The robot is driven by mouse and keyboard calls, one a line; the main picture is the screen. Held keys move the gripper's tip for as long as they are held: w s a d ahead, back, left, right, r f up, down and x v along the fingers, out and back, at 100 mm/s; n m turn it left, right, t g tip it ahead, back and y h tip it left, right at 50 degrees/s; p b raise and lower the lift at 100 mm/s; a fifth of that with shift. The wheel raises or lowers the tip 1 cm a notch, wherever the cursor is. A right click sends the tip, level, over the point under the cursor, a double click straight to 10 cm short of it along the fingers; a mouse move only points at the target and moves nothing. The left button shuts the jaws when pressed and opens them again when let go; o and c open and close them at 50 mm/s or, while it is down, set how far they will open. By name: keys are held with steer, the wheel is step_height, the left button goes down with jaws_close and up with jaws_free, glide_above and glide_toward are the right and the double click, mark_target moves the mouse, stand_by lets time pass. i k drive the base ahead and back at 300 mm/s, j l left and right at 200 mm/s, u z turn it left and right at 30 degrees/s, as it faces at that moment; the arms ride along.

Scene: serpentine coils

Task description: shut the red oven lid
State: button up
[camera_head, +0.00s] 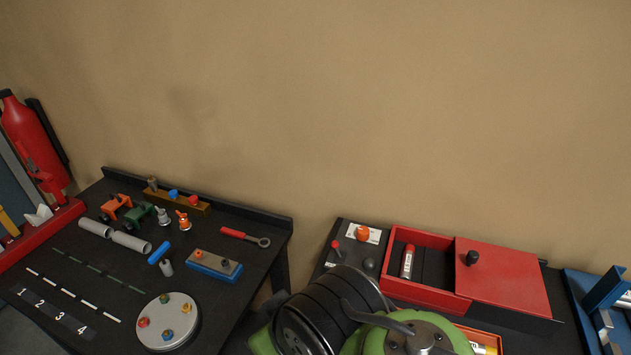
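A red box (424,296) sits on the dark table at the right, and I take it for the oven. Its flat red lid (513,281) with a black knob (472,258) lies over the right part and reaches past the box's right side. The left part of the box is uncovered. A white tube with a red cap (408,262) lies in that open part. My green and black arm covers the area in front of the box's left side. My gripper's fingers are not visible.
Left of the box are an orange knob (362,233) and a red knob (336,245). A blue fixture (592,300) stands to the right. An orange tray (483,338) is partly hidden in front. A second table (212,285) at left holds several small parts.

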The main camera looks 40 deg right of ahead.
mark_target(493, 275)
steer(key=z, duration=0.45)
steer(key=l+z, duration=0.15)
steer(key=z, duration=0.25)
steer(key=k+l+z, duration=0.1)
steer(key=z, duration=0.75)
steer(key=l+z, duration=0.15)
steer(key=z, duration=0.3)
steer(key=l+z, duration=0.1)
steer(key=z, duration=0.35)
steer(key=l+u, duration=0.1)
steer(key=u, duration=0.3)
steer(key=l+u, duration=0.15)
steer(key=u, duration=0.3)
steer(key=l+u, duration=0.15)
steer(key=u, duration=0.25)
steer(key=l+u, duration=0.15)
steer(key=u, duration=0.25)
steer(key=i, duration=0.05)
